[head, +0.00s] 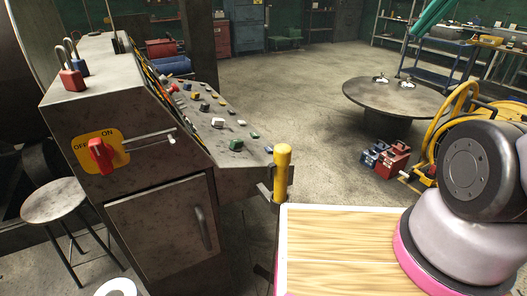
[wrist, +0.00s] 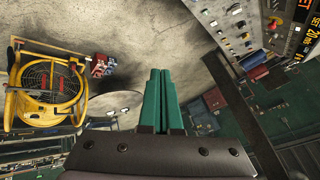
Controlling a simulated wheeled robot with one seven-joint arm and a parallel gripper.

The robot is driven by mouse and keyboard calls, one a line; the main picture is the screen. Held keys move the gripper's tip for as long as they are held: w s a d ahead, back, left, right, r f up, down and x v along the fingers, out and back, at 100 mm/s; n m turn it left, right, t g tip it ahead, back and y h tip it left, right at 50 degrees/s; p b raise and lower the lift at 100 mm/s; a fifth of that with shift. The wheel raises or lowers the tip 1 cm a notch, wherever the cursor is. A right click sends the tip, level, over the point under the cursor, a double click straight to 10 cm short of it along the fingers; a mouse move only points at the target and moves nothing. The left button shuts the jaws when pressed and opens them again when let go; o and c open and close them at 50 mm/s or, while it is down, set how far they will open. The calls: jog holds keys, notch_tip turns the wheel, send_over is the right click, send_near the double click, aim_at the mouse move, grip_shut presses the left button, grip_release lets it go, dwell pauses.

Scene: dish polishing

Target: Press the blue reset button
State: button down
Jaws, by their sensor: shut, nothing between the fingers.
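The grey control console (head: 115,120) stands at the left in the head view. Its sloping panel carries several small coloured buttons. Two look blue: one blue button (head: 187,86) high on the panel and one darker blue button (head: 255,135) near its lower right. Their labels are too small to read, so I cannot tell which is reset. The panel also shows at the top right of the wrist view (wrist: 238,22), tilted. My gripper (wrist: 159,72) has teal fingers, shut and empty, apart from the panel. Teal fingers also show at the head view's top right (head: 431,18).
A red rotary switch (head: 101,155) and a metal lever are on the console's side; padlocks (head: 71,78) sit on top. A yellow post (head: 282,172) stands at its right corner. A round table (head: 395,97) and yellow fan (wrist: 45,90) are beyond.

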jog(key=m+g+y, duration=0.2)
jog(key=m+y, duration=0.5)
jog(key=m, duration=0.8)
send_over(270, 150)
jog(key=w+d, duration=0.3)
jog(key=d, duration=0.2)
notch_tip(270, 150, down, 35)
jog(key=shift+a, duration=0.2)
jog(key=shift+s+f, duration=0.1)
jog(key=shift+s+a+f, duration=0.25)
jog(key=shift+a+f, duration=0.15)
jog(key=shift+f, duration=0.95)
jog(key=shift+s+a+f, duration=0.3)
jog(key=shift+a+f, duration=0.1)
jog(key=shift+f, duration=0.95)
jog(key=shift+s+a+f, duration=0.25)
jog(key=shift+a+f, duration=0.15)
jog(key=shift+f, duration=0.95)
